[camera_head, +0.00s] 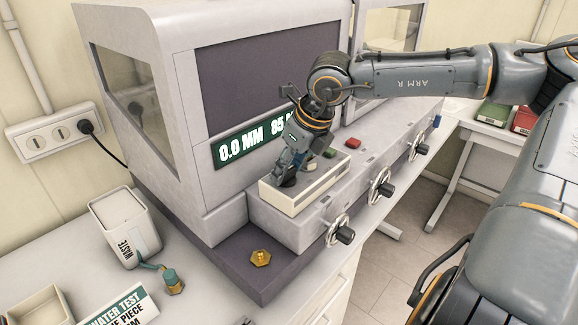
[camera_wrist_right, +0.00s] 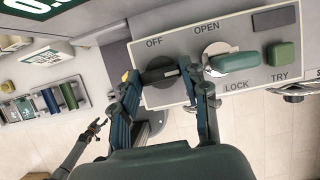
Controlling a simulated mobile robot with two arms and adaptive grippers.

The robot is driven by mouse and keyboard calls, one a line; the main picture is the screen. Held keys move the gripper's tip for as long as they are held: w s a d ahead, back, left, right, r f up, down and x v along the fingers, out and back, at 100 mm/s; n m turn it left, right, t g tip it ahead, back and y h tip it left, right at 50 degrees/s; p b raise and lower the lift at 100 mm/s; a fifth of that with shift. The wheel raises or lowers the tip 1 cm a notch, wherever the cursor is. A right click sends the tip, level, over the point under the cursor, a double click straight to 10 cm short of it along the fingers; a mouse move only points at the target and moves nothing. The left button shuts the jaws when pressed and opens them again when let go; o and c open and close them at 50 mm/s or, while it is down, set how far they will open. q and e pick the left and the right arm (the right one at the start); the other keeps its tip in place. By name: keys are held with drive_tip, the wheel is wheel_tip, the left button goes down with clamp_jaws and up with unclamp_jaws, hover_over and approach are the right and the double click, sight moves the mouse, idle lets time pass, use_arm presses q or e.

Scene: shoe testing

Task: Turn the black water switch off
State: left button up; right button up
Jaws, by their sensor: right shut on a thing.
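The black water switch (camera_wrist_right: 158,74) is a dark round knob on a pale panel (camera_wrist_right: 230,90), below the word OFF in the right wrist view. Its bar lies roughly sideways in the picture, toward the space below OPEN. My right gripper (camera_wrist_right: 164,75) is shut on the switch, with one finger on each side. In the head view my right gripper (camera_head: 284,174) reaches down onto the cream control box and hides most of the switch. My left gripper is not in the head view; a dark gripper, seemingly my left one (camera_wrist_right: 97,127), shows small at lower left in the wrist view.
Beside the switch are a green lever (camera_wrist_right: 235,61) and a green button (camera_wrist_right: 282,54). Handwheels (camera_head: 339,232) line the machine front. A brass fitting (camera_head: 261,258) lies on the dark base, and a white waste container (camera_head: 128,235) stands at left.

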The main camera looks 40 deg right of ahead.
drive_tip(key=n+y, duration=0.1)
drive_tip(key=n, duration=0.2)
drive_tip(key=shift+d+b, duration=0.1)
drive_tip(key=shift+b, duration=0.25)
drive_tip(key=n+y, duration=0.1)
drive_tip(key=n, duration=0.2)
drive_tip(key=n+g+y, duration=0.1)
drive_tip(key=n, duration=0.2)
drive_tip(key=shift+w+d+g, duration=0.15)
drive_tip(key=shift+g, duration=0.15)
drive_tip(key=n, duration=0.2)
drive_tip(key=n+g, duration=0.1)
drive_tip(key=n, duration=0.1)
drive_tip(key=shift+w+n+g+y+b, duration=0.15)
drive_tip(key=shift+n+g+y+b, duration=0.15)
drive_tip(key=shift+n+y, duration=0.1)
drive_tip(key=shift+n+g+b, duration=0.5)
drive_tip(key=shift+n+g, duration=0.3)
drive_tip(key=shift+n, duration=1.1)
drive_tip(key=o, duration=0.9)
drive_tip(key=shift+c, duration=0.2)
